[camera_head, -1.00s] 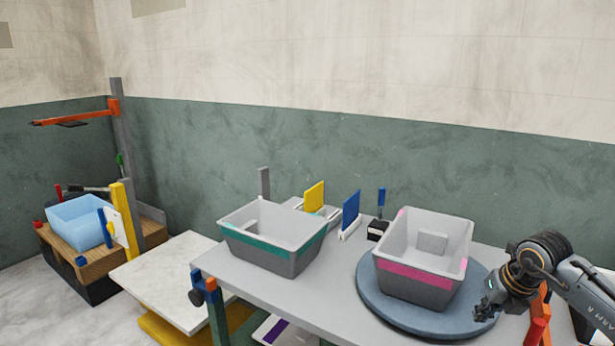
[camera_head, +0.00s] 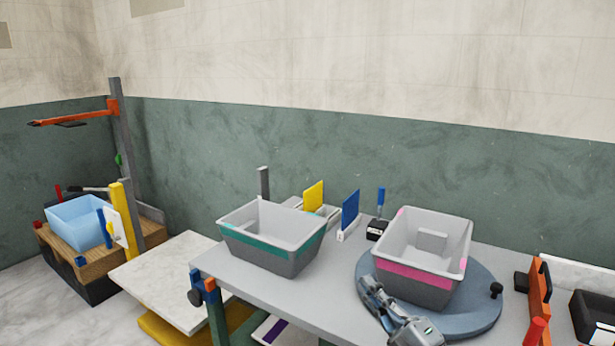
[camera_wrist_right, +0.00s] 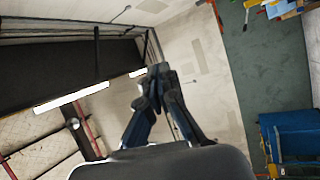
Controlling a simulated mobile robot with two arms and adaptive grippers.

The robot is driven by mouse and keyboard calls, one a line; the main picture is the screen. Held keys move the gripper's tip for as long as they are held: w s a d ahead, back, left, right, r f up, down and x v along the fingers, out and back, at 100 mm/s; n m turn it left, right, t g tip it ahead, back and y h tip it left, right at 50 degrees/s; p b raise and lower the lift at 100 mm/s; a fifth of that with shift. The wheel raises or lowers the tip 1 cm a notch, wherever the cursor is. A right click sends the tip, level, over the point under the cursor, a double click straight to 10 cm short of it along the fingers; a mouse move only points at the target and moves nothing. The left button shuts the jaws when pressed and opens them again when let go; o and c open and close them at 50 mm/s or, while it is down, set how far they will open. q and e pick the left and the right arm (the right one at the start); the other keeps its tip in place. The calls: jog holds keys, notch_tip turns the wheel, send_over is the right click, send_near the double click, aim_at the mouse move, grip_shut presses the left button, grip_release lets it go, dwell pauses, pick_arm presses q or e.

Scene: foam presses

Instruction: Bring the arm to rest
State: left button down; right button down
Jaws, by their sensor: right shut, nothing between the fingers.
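My right gripper (camera_head: 368,284) shows at the lower middle right of the head view, in front of the grey tray with the pink band (camera_head: 414,274). Its fingers point up and to the left, over the front left edge of the round blue-grey turntable (camera_head: 470,322). In the right wrist view the fingers (camera_wrist_right: 158,72) meet at the tips, with nothing between them, and point toward bare wall and ceiling. Most of the right arm is outside the head view. My left gripper is not in view.
The grey tray with the teal band (camera_head: 272,253) stands left on the table (camera_head: 340,285). Yellow (camera_head: 313,196) and blue (camera_head: 350,208) upright plates stand behind. An orange bracket (camera_head: 540,290) is at the right. A light-blue tub (camera_head: 78,222) sits far left.

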jog(key=s+d+f+m+g+h, duration=0.2)
jog(key=s+d+f+m+h, duration=0.1)
jog(key=d+f+m+h, duration=0.4)
jog(key=s+d+f+m+g+h, duration=0.1)
jog(key=s+d+f+m+h, duration=0.25)
jog(key=f+m+h, duration=0.4)
jog(key=s+a+f+m+g+y, duration=0.1)
jog(key=s+f+m+g+y, duration=0.15)
jog(key=s+f+g, duration=0.65)
jog(key=s+f+m+g+y, duration=0.1)
jog(key=s+f+m+g, duration=0.35)
jog(key=s, duration=0.95)
notch_tip(320, 180, down, 27)
jog(key=s+n, duration=0.1)
jog(key=n, duration=0.1)
jog(key=s+d+f, duration=0.2)
jog(key=s+f, duration=1.4)
jog(key=s, duration=0.1)
jog(key=shift+d+f+g+h, duration=0.3)
jog(key=shift+d+g, duration=0.05)
jog(key=shift+g, duration=0.1)
jog(key=shift+s, duration=0.1)
